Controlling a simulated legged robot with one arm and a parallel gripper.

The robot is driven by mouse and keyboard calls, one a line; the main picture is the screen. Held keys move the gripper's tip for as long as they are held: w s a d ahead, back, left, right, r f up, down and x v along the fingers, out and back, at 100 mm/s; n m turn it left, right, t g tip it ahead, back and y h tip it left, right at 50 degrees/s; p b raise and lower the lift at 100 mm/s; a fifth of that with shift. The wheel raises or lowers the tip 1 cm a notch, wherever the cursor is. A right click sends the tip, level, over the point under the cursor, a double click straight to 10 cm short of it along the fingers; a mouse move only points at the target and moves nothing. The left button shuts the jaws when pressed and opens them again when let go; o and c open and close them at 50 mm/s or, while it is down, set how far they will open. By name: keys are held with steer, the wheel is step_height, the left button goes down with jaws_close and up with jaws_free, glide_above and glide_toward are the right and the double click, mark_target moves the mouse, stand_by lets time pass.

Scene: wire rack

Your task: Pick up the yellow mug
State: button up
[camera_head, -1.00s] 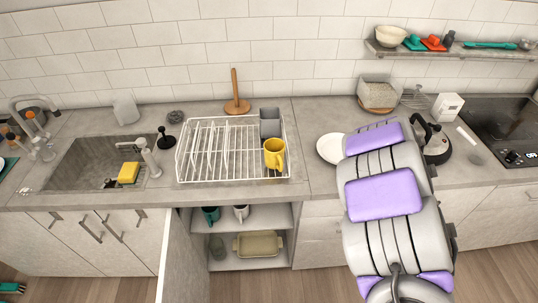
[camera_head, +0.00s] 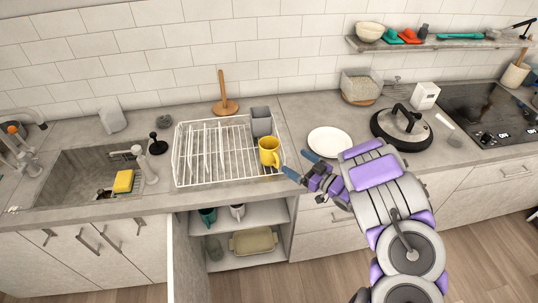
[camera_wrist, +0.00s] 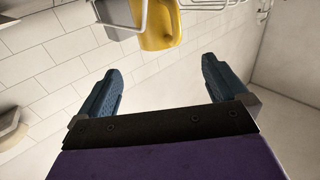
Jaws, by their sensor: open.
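The yellow mug (camera_head: 267,152) stands upright at the right front of the white wire rack (camera_head: 183,174), with its handle facing right. In the wrist view the yellow mug (camera_wrist: 160,28) shows at the top, partly cut off by the picture edge, beyond the fingers. My gripper (camera_head: 299,165) is just right of the mug, its two blue fingertips pointing left toward it. In the wrist view my gripper (camera_wrist: 162,82) is open, with nothing between the fingers. The mug looks apart from the fingers.
A grey cutlery holder (camera_head: 261,122) stands right behind the mug. A cabinet door (camera_head: 188,262) stands open below the rack. The sink (camera_head: 82,178) is at left.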

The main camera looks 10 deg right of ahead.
mark_target(277, 149)
steer(key=x, duration=0.5)
steer(key=shift+w+a, duration=0.1)
steer(key=shift+w, duration=0.2)
steer(key=b+x, duration=0.1)
steer(key=x, duration=0.5)
steer(key=c, duration=1.1)
